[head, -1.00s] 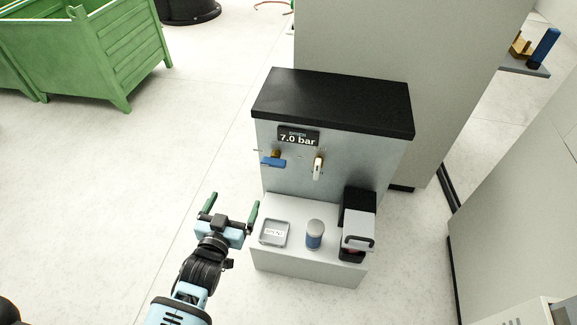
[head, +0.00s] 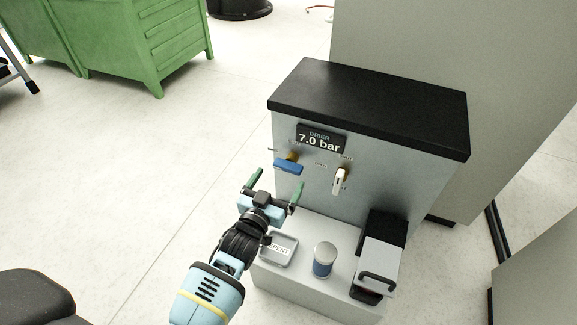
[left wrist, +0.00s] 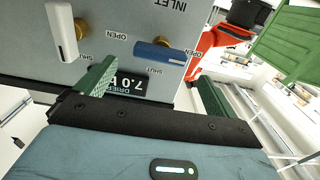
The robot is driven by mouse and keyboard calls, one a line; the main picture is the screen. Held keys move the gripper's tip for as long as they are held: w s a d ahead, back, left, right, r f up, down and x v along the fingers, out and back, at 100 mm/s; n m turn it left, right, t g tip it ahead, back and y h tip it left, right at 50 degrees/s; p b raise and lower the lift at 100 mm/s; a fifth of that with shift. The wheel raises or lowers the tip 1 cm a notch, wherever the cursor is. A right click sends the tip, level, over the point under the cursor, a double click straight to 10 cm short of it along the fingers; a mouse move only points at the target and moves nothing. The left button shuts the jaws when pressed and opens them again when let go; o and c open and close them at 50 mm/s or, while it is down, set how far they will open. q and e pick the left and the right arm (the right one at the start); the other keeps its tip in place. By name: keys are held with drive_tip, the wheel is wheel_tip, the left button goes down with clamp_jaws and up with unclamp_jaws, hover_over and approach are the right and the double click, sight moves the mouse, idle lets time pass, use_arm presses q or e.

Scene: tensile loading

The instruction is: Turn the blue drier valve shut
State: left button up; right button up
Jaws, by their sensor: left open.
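The blue drier valve handle (head: 288,166) sits on a brass stem on the front of the grey drier, below the 7.0 bar display (head: 320,138). It lies roughly sideways. In the left wrist view the blue handle (left wrist: 160,53) is just beyond the fingers, with OPEN and SHUT labels near it. My left gripper (head: 277,186) is open and empty, its green fingers spread just below and in front of the blue handle. No contact with the handle shows. My right gripper is not in view.
A white-handled valve (head: 340,181) is right of the blue one. On the drier's ledge are a SPENT tray (head: 279,250), a blue-and-grey canister (head: 324,260) and a black-and-grey box (head: 379,260).

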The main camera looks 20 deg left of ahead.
sight(285, 169)
use_arm(q)
drive_tip(key=w+b, duration=0.1)
drive_tip(key=w, duration=0.1)
drive_tip(key=w+b, duration=0.1)
drive_tip(key=w, duration=0.2)
drive_tip(key=shift+d+f, duration=0.1)
drive_tip(key=shift+f, duration=0.1)
drive_tip(key=shift+w, duration=0.7)
drive_tip(key=shift+w+r, duration=0.15)
drive_tip(key=c, duration=0.9)
drive_tip(key=shift+c, duration=0.4)
